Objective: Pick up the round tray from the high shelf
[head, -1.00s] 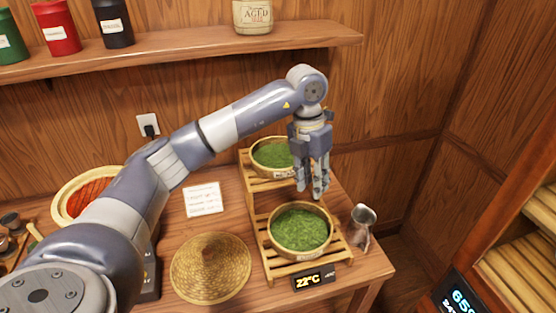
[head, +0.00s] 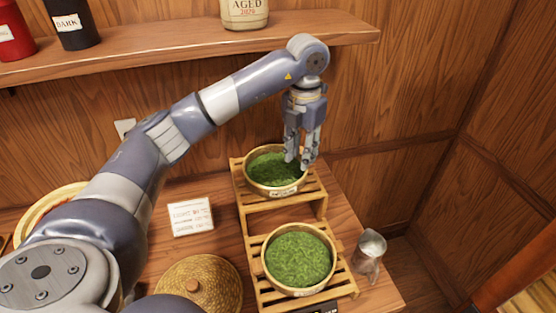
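The round tray (head: 257,178) of green leaves sits on the upper, rear level of a slatted wooden stand (head: 278,205). A second round tray (head: 300,290) of green leaves sits on the lower, front level. My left gripper (head: 299,163) points down at the right rim of the upper tray, its fingers apart with a gap between them. The fingers overlap the rim in the picture; whether they touch it I cannot tell. They hide part of the tray's right side. My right gripper is not in view.
A metal pitcher (head: 369,255) stands right of the stand, near the table's edge. A wall shelf (head: 180,45) with canisters runs above my arm.

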